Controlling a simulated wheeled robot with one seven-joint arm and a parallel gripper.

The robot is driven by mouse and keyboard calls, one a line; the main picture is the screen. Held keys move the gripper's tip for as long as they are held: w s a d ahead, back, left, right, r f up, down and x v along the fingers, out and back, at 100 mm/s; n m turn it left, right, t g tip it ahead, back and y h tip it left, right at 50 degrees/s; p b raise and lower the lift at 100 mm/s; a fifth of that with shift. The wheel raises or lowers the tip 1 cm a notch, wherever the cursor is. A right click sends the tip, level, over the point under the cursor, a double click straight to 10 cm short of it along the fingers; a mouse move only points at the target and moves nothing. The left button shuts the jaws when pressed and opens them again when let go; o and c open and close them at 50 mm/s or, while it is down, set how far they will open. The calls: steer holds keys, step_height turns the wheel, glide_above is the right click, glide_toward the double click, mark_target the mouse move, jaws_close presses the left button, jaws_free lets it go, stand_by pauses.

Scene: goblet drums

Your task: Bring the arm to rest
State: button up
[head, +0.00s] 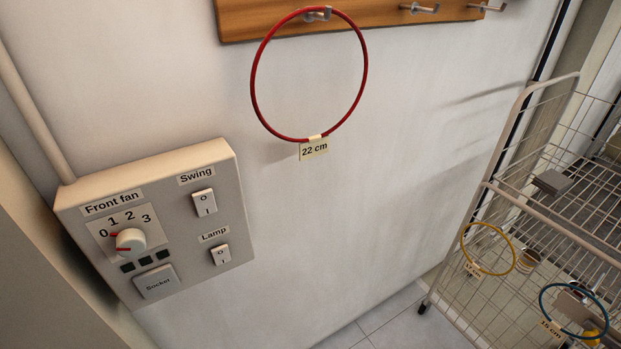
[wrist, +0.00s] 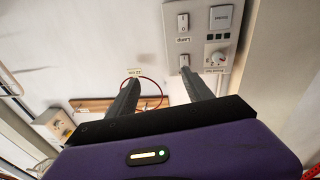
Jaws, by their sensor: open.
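My gripper (wrist: 159,77) shows in the wrist view, with its two dark fingers apart and nothing between them but the wall behind. It is open and empty. The purple wrist housing (wrist: 180,150) fills the bottom of that view. The head view shows neither my gripper nor any part of my arm. In the wrist view the fingers point toward the wall, with the right fingertip appearing close below the switch panel (wrist: 211,38). I cannot tell the gap between them.
A red hoop (head: 257,60) labelled 22 cm hangs from a wooden hook rack (head: 260,18). The switch panel (head: 180,220) is on the wall at left. A wire cart (head: 483,200) with a yellow hoop (head: 514,262) and a blue hoop (head: 541,301) stands at right. Bare wall lies between.

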steer(key=s+d+f+m+g+h, duration=0.1)
steer(key=s+d+f+m+h, duration=0.2)
steer(key=s+d, duration=0.4)
steer(key=s+d+f+m+g+h, duration=0.1)
steer(key=s+d+f+m+h, duration=0.1)
steer(key=s+d+h, duration=0.3)
steer(key=s+d+m, duration=0.1)
steer(key=d, duration=0.3)
steer(key=shift+s+d+f, duration=0.25)
steer(key=shift+s+f, duration=0.15)
stand_by(0.7)
